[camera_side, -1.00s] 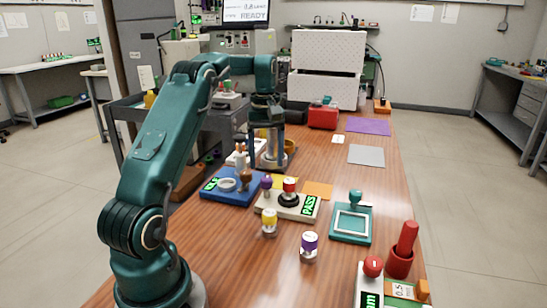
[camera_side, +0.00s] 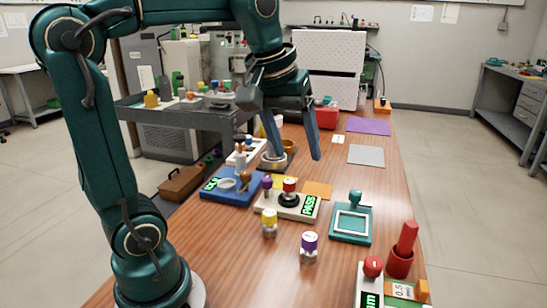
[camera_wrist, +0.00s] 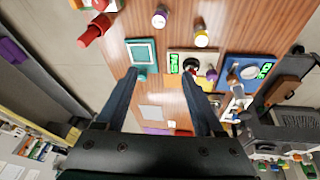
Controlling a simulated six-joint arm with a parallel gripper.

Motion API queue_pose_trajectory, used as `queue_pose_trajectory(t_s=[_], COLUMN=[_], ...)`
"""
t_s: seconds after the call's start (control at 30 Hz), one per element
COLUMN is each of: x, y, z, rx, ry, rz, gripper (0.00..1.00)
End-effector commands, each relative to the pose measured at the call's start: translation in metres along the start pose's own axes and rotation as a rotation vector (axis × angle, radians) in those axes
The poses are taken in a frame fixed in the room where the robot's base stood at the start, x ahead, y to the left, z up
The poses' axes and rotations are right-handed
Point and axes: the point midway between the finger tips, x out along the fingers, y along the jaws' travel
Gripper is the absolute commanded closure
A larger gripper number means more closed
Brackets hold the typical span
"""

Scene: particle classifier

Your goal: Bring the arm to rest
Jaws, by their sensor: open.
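My gripper (camera_side: 297,150) is raised above the wooden table (camera_side: 340,275) in the side view, fingers pointing down. Its two blue-grey fingers are wide apart with nothing between them. In the wrist view my gripper (camera_wrist: 160,78) also shows as open, with the table beyond the fingertips. In the side view, my arm stands upright at the left and reaches across the top of the picture. The gripper hangs above the back part of the table and touches nothing that I can see.
Below stand a blue device (camera_side: 232,186), a beige PASS device (camera_side: 288,204) and a teal square frame (camera_side: 350,223). A red cylinder (camera_side: 402,250) stands at the right. Grey (camera_side: 366,155) and purple (camera_side: 368,126) mats lie clear.

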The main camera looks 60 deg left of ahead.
Motion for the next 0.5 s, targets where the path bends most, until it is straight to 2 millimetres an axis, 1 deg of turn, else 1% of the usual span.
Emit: queue_pose_trajectory(t_s=[0.03, 0.13, 0.23, 0.3, 0.4, 0.5], x=[-0.006, -0.009, -0.005, 0.001, 0.013, 0.025], y=[0.004, 0.006, 0.003, 0.000, -0.006, -0.013], z=[0.019, 0.051, 0.083, 0.102, 0.121, 0.133], rx=[0.066, 0.190, 0.315, 0.394, 0.481, 0.535], ry=[0.020, 0.053, 0.082, 0.099, 0.111, 0.105], rz=[0.024, 0.064, 0.101, 0.120, 0.133, 0.129], gripper=[0.31, 0.31, 0.31, 0.31, 0.31, 0.31])
